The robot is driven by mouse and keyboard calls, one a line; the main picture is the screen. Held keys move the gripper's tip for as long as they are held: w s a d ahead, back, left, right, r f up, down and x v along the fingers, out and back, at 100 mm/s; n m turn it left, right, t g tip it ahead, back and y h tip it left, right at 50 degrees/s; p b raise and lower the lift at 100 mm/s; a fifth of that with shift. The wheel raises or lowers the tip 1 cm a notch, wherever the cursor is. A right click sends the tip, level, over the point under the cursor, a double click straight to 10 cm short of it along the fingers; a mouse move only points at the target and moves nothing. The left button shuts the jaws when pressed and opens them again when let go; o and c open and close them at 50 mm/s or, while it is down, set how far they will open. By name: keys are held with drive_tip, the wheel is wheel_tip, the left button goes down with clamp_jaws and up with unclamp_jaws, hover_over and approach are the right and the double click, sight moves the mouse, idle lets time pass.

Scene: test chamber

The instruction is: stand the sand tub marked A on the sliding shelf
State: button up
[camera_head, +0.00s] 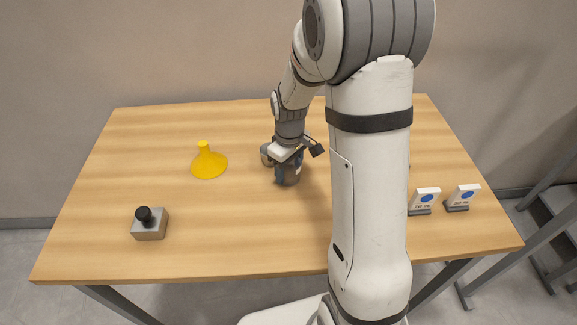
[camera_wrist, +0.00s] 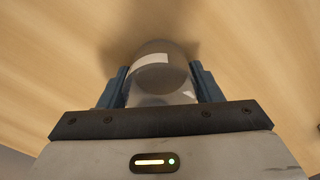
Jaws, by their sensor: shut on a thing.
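My gripper (camera_head: 288,164) is low over the middle of the table. In the wrist view its two blue fingers stand on either side of a greyish see-through tub (camera_wrist: 160,78) and are shut on it. The tub has a white patch on its side; I cannot read a letter on it. In the head view the held tub (camera_head: 291,174) shows only in part below my gripper. A second greyish rounded thing (camera_head: 266,155) shows just left of my gripper, partly hidden. I cannot make out the sliding shelf; my arm hides part of the table.
A yellow funnel (camera_head: 208,162) stands left of my gripper. A grey box with a black knob (camera_head: 149,224) is at the front left. Two white cards with blue dots, one left (camera_head: 425,199) and one right (camera_head: 463,196), stand at the right. The table's (camera_head: 110,175) left side is mostly clear.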

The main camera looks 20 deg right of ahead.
drive_tip(key=o, duration=0.6)
drive_tip(key=shift+f, duration=0.15)
drive_tip(key=o, duration=0.5)
drive_tip(key=shift+c, duration=0.2)
